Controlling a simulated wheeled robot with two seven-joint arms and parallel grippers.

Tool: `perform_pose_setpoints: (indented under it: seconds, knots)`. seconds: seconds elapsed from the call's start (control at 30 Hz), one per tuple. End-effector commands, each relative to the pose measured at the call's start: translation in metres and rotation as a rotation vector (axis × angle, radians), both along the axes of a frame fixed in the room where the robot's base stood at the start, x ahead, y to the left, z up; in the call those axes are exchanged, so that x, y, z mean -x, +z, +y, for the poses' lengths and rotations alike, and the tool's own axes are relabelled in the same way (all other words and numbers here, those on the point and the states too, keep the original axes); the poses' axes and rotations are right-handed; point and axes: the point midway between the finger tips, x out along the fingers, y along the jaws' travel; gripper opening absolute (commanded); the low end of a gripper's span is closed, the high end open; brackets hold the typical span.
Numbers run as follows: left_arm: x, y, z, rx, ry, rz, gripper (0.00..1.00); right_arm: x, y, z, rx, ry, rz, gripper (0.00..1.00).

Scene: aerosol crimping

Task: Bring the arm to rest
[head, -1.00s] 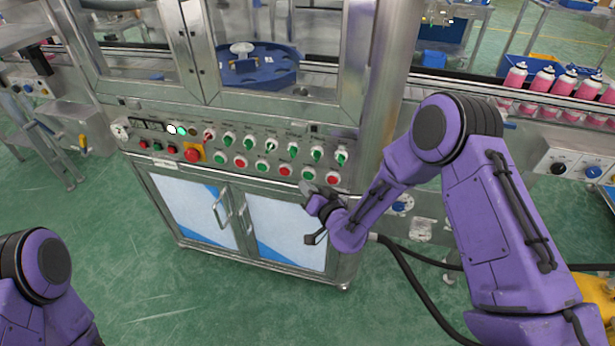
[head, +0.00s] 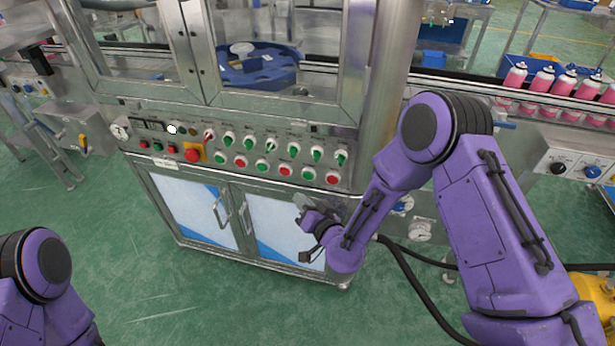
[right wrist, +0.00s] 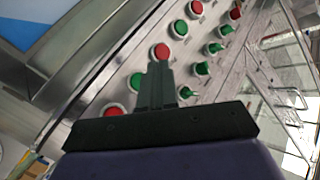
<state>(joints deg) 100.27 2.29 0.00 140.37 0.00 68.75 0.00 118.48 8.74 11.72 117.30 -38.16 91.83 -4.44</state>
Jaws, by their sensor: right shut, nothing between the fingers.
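My right arm (head: 440,170) comes in from the right in the head view. Its gripper (head: 301,228) is in front of the machine's lower cabinet doors, below the button panel. In the right wrist view the two fingers (right wrist: 158,80) are together, shut and empty, with red and green buttons beyond them. My left arm (head: 40,270) shows only in part at the lower left, and its gripper is out of view.
The crimping machine's control panel (head: 245,150) has rows of buttons and switches. A blue rotary table (head: 262,72) sits behind its glass. Pink cans (head: 545,82) stand on the conveyor at the right. The green floor (head: 210,300) in front is clear. A black cable hangs near my right arm.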

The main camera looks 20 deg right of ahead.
Motion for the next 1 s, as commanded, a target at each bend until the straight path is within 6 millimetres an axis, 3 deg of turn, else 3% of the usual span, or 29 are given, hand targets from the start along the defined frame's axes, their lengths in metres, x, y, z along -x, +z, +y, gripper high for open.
perform_pose_setpoints:
  seconds: [0.47,0.57,0.67,0.8,0.9,1.0]
  knots:
    - [0.000,0.000,0.000,0.000,0.000,0.000,0.35,0.000,-0.001,0.000,-0.001,0.001,0.003,0.00]
    - [0.000,0.000,0.000,0.000,0.000,0.000,0.35,0.012,-0.019,-0.007,0.017,-0.026,0.090,0.00]
    - [0.000,0.000,0.000,0.000,0.000,0.000,0.35,0.055,-0.065,-0.029,0.073,-0.092,0.289,0.00]
    - [0.000,0.000,0.000,0.000,0.000,0.000,0.35,0.154,-0.136,-0.071,0.177,-0.201,0.631,0.00]
    - [0.000,0.000,0.000,0.000,0.000,0.000,0.35,0.230,-0.166,-0.099,0.253,-0.271,0.846,0.00]
    - [0.000,0.000,0.000,0.000,0.000,0.000,0.35,0.292,-0.178,-0.122,0.321,-0.324,1.001,0.00]
